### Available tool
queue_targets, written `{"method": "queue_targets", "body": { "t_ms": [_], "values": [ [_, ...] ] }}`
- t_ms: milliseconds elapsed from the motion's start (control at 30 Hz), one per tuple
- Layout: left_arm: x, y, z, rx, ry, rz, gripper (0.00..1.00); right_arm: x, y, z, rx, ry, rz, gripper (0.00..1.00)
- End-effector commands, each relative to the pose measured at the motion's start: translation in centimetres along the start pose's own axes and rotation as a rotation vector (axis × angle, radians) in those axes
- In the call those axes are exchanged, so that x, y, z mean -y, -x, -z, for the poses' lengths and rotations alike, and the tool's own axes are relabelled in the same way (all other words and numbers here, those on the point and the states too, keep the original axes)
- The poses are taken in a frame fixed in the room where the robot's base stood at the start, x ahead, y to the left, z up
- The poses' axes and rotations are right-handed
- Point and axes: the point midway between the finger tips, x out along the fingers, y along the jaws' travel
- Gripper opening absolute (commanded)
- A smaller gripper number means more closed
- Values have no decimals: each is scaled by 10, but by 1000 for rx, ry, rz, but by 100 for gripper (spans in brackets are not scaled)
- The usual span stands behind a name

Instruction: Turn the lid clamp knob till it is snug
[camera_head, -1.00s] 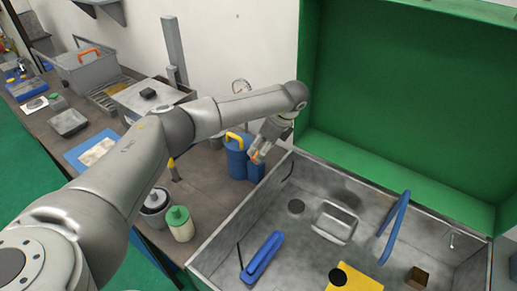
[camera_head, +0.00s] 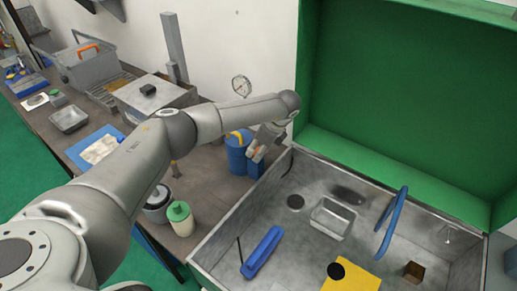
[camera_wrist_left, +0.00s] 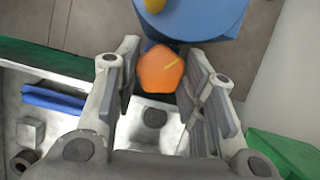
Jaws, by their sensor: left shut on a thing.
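My left gripper (camera_wrist_left: 160,84) is shut on the knob. In the head view my left gripper (camera_head: 257,155) reaches down at the right side of the blue vessel (camera_head: 236,157), where only a little orange shows. The vessel has a yellow handle on top and stands on the bench; its blue body also shows in the wrist view (camera_wrist_left: 200,20). My right gripper is not in view.
A large grey bin (camera_head: 215,240) with a raised green lid (camera_head: 390,100) stands right beside the vessel. It holds a metal tray (camera_head: 332,218) and blue parts. A green-capped bottle (camera_head: 180,218) stands on the bench, under my arm. A round gauge (camera_head: 241,86) is on the wall behind.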

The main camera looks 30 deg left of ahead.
Motion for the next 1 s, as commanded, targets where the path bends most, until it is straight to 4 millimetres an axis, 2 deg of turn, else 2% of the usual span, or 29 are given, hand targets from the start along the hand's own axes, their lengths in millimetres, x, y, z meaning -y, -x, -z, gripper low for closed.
{"method": "queue_targets", "body": {
  "t_ms": [167, 433, 800, 833, 1000],
  "values": [
    [0, 0, 0, 0, -46, 19, 14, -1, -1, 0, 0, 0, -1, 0],
    [-2, -1, -1, 0, -224, 94, 14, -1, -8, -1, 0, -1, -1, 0],
    [-2, 0, 0, 0, -254, 107, 14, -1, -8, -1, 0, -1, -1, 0],
    [-2, 0, 0, 0, -254, 107, 39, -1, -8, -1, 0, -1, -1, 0],
    [-2, 0, 0, 0, -253, 106, 59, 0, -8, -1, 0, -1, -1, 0]
  ]
}}
